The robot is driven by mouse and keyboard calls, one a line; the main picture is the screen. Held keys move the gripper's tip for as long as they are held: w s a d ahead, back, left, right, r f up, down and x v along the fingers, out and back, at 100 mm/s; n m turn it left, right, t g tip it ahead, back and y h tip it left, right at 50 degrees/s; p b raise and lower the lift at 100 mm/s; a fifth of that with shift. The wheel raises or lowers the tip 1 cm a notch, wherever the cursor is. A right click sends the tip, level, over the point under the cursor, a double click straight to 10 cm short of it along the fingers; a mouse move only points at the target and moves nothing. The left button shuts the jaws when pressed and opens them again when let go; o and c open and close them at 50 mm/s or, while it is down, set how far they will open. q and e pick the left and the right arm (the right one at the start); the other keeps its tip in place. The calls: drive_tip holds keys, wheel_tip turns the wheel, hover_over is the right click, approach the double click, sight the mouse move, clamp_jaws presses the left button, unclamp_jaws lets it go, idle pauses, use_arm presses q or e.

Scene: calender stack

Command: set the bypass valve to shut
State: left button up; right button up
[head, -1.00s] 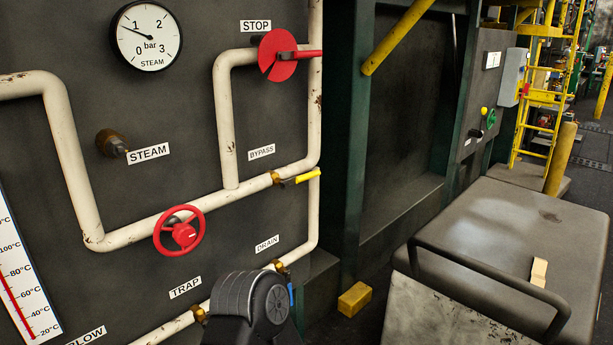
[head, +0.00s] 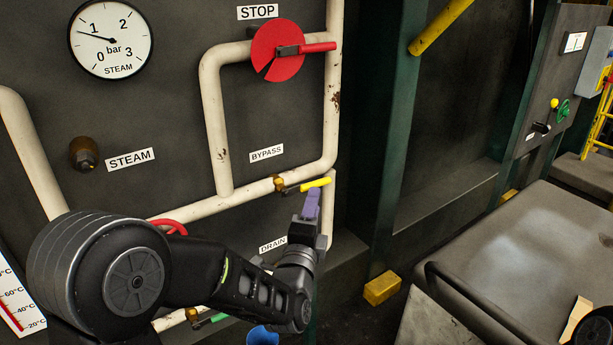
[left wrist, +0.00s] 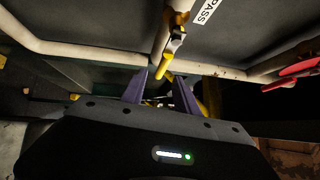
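The bypass valve has a yellow lever (head: 318,184) on a brass body (head: 279,184), below the BYPASS label (head: 266,153). The lever points right, roughly along the cream pipe. My left gripper (head: 311,203) has come up from below, with its purple fingers just under the lever's yellow end. In the left wrist view the fingers (left wrist: 159,84) are apart, and the yellow lever (left wrist: 163,70) shows ahead, between their tips. I cannot tell if they touch it. My right gripper is not in view.
A red disc with a red handle (head: 318,47) sits above, by the STOP label. My left arm mostly hides a red handwheel (head: 172,225). The DRAIN label (head: 272,244) is close to my left wrist. A grey cart (head: 520,235) stands right; a yellow block (head: 382,288) lies on the floor.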

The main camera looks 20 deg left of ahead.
sight(319, 180)
use_arm(q)
drive_tip(key=shift+s+r+m, duration=0.1)
drive_tip(key=shift+s+m, duration=0.05)
drive_tip(key=shift+m, duration=0.35)
drive_tip(key=w, duration=0.2)
drive_tip(key=w+p, duration=0.1)
drive_tip(key=w, duration=0.2)
drive_tip(key=w+r+p, duration=0.1)
drive_tip(key=w, duration=0.1)
drive_tip(key=shift+w+a, duration=0.3)
drive_tip(key=shift+w, duration=0.05)
clamp_jaws()
